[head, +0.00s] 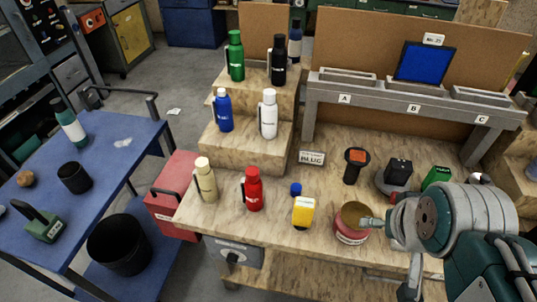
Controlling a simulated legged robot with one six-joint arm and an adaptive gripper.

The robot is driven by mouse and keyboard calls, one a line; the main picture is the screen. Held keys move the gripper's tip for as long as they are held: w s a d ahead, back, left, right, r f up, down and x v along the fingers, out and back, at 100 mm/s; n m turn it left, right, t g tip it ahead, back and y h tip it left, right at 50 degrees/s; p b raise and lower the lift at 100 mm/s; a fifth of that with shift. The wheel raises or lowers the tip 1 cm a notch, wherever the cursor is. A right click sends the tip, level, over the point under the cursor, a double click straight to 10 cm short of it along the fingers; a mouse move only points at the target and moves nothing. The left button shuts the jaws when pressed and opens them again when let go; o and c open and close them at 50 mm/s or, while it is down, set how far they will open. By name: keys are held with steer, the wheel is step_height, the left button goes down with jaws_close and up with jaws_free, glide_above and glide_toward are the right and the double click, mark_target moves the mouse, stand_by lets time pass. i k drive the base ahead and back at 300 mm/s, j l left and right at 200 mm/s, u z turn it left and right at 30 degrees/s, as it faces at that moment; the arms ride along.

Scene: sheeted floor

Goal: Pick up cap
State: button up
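A small blue cap (295,189) lies on the wooden bench top, between the red bottle (253,190) and a yellow block-shaped item (303,212). My arm comes in from the lower right, and the end of my gripper (374,224) seems to point left, beside a red tin with a brownish open top (350,236). It is to the right of the cap and apart from it. My arm hides most of the gripper, and its finger opening is not clear.
Several bottles stand on the stepped wooden stand (250,146) behind the cap. A cream bottle (206,182) stands at left. A small sign (312,158) and a black-and-orange tool (355,164) are behind. A grey rack (400,100) is farther back.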

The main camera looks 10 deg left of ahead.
mark_target(296, 189)
steer(key=j+z, duration=0.35)
steer(key=j, duration=0.15)
steer(key=j+z, duration=0.35)
steer(key=k+j, duration=0.05)
steer(key=j, duration=0.05)
